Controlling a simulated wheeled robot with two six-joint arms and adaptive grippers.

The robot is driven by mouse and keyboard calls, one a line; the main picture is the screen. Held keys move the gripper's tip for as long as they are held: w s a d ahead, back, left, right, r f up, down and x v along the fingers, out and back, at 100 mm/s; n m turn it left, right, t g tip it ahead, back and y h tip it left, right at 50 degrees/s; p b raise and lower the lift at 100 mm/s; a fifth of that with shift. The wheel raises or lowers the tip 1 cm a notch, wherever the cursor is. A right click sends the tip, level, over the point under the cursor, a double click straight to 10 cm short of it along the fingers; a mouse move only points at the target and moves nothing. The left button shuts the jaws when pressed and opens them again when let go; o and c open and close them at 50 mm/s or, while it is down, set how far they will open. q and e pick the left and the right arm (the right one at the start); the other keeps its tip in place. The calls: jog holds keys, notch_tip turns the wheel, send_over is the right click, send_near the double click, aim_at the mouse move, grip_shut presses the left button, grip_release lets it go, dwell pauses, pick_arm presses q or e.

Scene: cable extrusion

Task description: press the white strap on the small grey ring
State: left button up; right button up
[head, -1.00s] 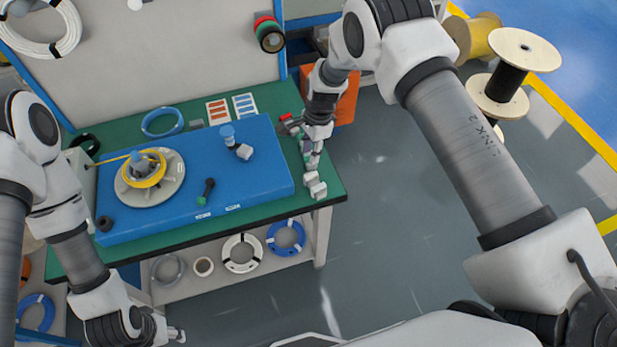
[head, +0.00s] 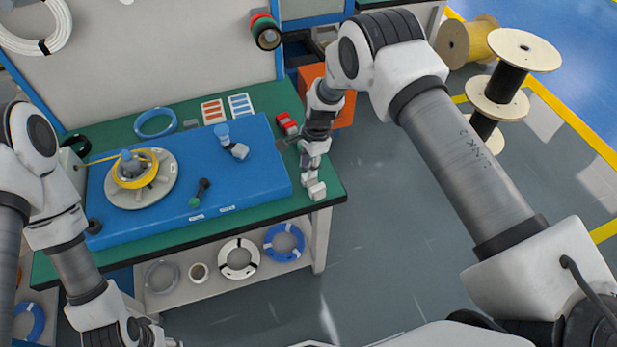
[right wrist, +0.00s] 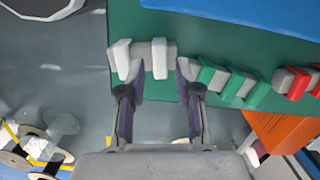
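A white strap with a grey middle (right wrist: 160,60) lies at the green table's corner, and it also shows in the head view (head: 316,189). My right gripper (right wrist: 160,78) points down at it. Its two dark fingers are open and apart, with the strap's right white block just ahead between the tips. In the head view my right gripper (head: 312,165) covers part of the table edge. A small grey ring (head: 162,276) seems to be the coil on the lower shelf. My left gripper (head: 158,337) is at the bottom edge, mostly cut off.
Green straps (right wrist: 228,82) and red straps (right wrist: 296,80) lie in a row beside the white one. A blue mat (head: 250,190) holds a yellow coil (head: 135,170) on a grey disc. White (head: 239,258) and blue (head: 284,243) coils share the shelf.

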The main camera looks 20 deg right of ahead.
jog(key=shift+f+b, duration=1.3)
jog(key=shift+f, duration=0.3)
jog(key=shift+r, duration=0.2)
grip_shut()
notch_tip(320, 180, up, 8)
jog(key=p, duration=0.5)
